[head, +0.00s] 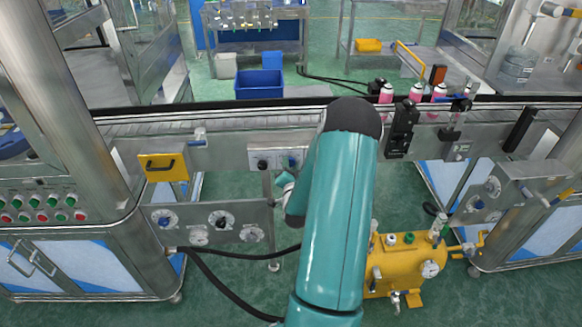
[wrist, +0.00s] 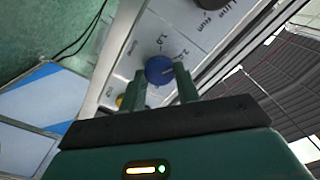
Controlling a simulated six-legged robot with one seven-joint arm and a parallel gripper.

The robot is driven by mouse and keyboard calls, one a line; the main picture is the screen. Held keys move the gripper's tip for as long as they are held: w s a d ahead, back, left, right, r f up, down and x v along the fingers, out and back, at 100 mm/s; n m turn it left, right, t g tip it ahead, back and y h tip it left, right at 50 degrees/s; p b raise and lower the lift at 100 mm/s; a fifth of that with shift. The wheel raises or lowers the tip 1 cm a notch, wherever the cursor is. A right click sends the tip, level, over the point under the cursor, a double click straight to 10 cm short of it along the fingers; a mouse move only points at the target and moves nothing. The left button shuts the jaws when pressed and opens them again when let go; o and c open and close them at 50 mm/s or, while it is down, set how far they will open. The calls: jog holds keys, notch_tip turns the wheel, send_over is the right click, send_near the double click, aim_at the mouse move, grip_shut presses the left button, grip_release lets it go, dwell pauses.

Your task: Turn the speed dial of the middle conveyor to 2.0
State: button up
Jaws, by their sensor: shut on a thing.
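In the wrist view a round blue dial (wrist: 159,69) sits on a light metal panel (wrist: 128,63), with numbers printed around it, among them 1.0 and what looks like 2.0. My gripper (wrist: 161,76) has one finger on each side of the dial and is shut on it. A pale mark shows near the dial's right side, but I cannot read its exact setting. In the head view a small control box (head: 276,158) with a dark knob and a bluish knob sits on the front of the conveyor (head: 225,155), partly hidden by my arm.
A yellow plate with a handle (head: 163,167) is left of the box. Lower panels (head: 212,222) carry more dials. A yellow tank (head: 392,262) stands low on the right, and pink cans (head: 386,93) stand on the line. A black hose crosses the floor.

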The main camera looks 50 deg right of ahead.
jog(key=o, duration=1)
jog(key=v, duration=1.4)
jog(key=shift+w, duration=0.1)
